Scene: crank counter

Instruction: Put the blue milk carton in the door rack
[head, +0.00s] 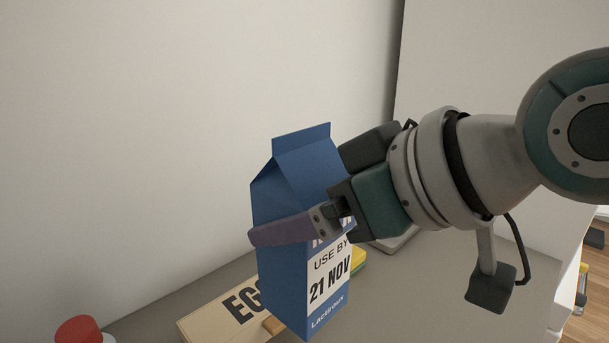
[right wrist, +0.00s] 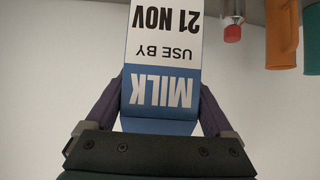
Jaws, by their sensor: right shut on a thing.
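The blue milk carton (head: 285,200) is in the middle of the head view, with a gable top and a white label reading "USE BY 21 NOV". My right gripper (head: 300,228) is shut on it, one finger across its near left side. The carton is roughly upright, slightly tilted in the picture, and hides part of the counter. In the right wrist view the carton (right wrist: 160,90) sits between both fingers (right wrist: 160,105), its label upside down. My left gripper is not in view. No door rack shows in these frames.
A box lettered "EG" (head: 212,318) lies on the grey counter (head: 160,318) behind the carton. A red-capped item (head: 78,329) stands at the lower left. The right wrist view shows an orange thing (right wrist: 282,35) and a red-tipped thing (right wrist: 232,33). A pale wall rises behind.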

